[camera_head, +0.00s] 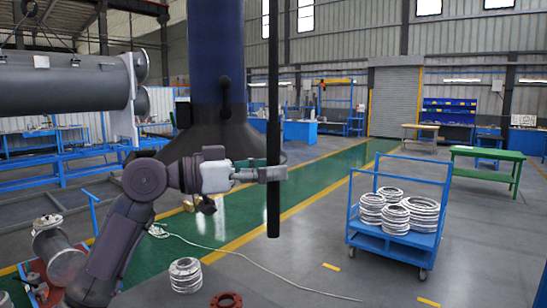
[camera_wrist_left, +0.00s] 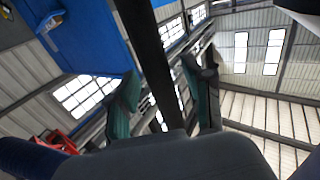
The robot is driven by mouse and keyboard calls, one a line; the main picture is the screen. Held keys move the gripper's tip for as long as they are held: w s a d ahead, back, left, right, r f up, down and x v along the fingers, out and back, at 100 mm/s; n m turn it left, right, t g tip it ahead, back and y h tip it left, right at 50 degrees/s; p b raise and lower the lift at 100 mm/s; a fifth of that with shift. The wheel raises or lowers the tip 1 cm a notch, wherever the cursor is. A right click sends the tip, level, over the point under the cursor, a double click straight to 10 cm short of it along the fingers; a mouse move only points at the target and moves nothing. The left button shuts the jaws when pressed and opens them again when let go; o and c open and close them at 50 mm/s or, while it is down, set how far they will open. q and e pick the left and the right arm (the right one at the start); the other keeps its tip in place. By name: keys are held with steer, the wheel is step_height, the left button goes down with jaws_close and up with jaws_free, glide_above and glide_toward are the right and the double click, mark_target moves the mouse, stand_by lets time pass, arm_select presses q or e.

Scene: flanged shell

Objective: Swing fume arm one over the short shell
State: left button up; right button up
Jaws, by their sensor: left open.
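A thick dark blue duct with a flared hood (camera_head: 216,60) hangs in the middle of the head view; it looks like a fume arm. A black vertical bar (camera_head: 273,80) hangs beside it; whether they join is out of frame. My left gripper (camera_head: 274,173) is open at the bar's lower part. In the left wrist view the dark bar (camera_wrist_left: 146,40) runs between the two spread fingers (camera_wrist_left: 163,95); contact is unclear. A short grey cylinder (camera_head: 60,255), possibly the short shell, lies at lower left, partly behind my left arm. My right gripper is not in view.
Long grey shells (camera_head: 62,92) lie on blue supports at left. A blue cart (camera_head: 392,247) with stacked white rings stands at right, near a green table (camera_head: 490,155). Rings (camera_head: 186,275) and a red flange (camera_head: 226,300) sit at the front. A pale cable crosses the floor.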

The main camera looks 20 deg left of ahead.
arm_select(q)
steer(key=shift+w+d, duration=0.25)
steer(key=shift+d, duration=0.15)
jaws_close()
